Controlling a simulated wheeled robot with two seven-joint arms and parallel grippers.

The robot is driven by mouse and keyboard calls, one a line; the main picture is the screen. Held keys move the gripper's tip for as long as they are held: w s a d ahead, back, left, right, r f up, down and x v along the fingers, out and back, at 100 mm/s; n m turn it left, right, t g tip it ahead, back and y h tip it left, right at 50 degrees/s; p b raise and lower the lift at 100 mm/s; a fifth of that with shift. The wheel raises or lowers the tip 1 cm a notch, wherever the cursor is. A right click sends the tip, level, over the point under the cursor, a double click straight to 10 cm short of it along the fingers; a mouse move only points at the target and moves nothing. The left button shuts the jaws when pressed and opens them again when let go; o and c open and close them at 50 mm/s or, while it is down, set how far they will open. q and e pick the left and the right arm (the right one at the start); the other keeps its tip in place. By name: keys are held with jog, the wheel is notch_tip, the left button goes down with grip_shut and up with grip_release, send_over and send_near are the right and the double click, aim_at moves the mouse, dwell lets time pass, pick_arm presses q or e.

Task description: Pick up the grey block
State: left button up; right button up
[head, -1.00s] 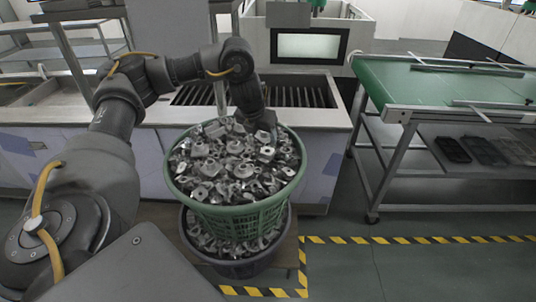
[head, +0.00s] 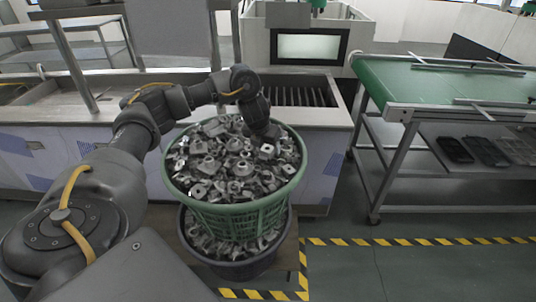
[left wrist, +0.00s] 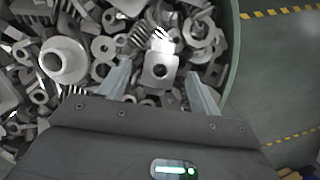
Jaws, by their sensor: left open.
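My left gripper (head: 270,138) points down over the heaped grey metal parts in the green basket (head: 240,210), near the heap's back right. In the left wrist view, its fingers (left wrist: 157,72) are open. My right gripper is not in view.
The green basket's rim (left wrist: 233,45) is close to the right finger. A dark tub (head: 240,268) of parts stands under the basket. Behind is a metal tank bench (head: 335,115). A green conveyor table (head: 440,85) stands at right, with clear floor before it.

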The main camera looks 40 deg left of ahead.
pick_arm(q)
jog(key=shift+x, duration=0.8)
jog(key=shift+r, duration=0.1)
jog(key=shift+c, duration=0.3)
jog(key=c, duration=1.1)
